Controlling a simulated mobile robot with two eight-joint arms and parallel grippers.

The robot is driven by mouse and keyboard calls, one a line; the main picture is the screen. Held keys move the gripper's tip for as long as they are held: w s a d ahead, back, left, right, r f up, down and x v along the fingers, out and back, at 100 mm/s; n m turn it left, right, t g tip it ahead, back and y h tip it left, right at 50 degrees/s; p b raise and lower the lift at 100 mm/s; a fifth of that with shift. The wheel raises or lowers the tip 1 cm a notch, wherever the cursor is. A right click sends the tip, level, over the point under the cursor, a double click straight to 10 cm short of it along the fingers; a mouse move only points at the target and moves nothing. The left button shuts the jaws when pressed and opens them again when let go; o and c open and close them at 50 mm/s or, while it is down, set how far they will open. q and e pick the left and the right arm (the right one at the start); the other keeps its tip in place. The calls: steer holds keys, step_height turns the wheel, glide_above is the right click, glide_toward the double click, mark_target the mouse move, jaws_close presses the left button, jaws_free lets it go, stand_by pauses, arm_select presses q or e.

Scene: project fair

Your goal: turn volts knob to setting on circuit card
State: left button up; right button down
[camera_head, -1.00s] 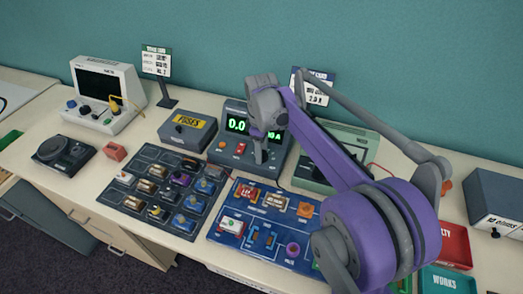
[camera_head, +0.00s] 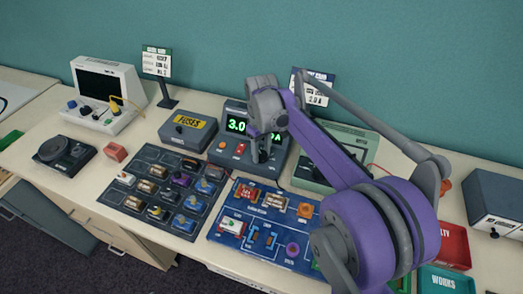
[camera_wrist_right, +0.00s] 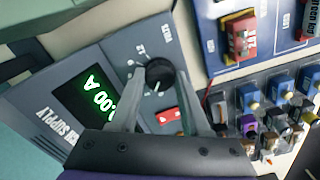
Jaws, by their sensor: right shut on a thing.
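The power supply (camera_head: 277,167) stands at the back middle of the bench. Its green display (camera_head: 237,126) starts with 3.0; the rest is hidden by my arm. In the wrist view its lower line (camera_wrist_right: 90,97) reads 0.00 A. My right gripper (camera_head: 260,155) reaches down to the panel. In the wrist view its fingers (camera_wrist_right: 163,92) are shut on a round black knob (camera_wrist_right: 160,75) with a white mark. A card (camera_head: 318,86) behind the supply is partly covered by my arm; 2.0 A is legible. My left gripper is out of view.
A blue circuit board (camera_head: 225,237) and a dark component tray (camera_head: 135,207) lie in front. A FUSES box (camera_head: 188,132) stands left of the supply, a green device (camera_head: 350,140) to the right. Another card (camera_head: 156,62) stands at the back left.

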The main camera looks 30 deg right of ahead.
mark_target(262, 154)
steer(key=m, duration=0.6)
steer(key=shift+m, duration=0.4)
stand_by(0.3)
steer(key=shift+c, duration=1.9)
jaws_free()
step_height(262, 154, up, 11)
steer(key=p, duration=0.1)
steer(key=shift+f, duration=0.15)
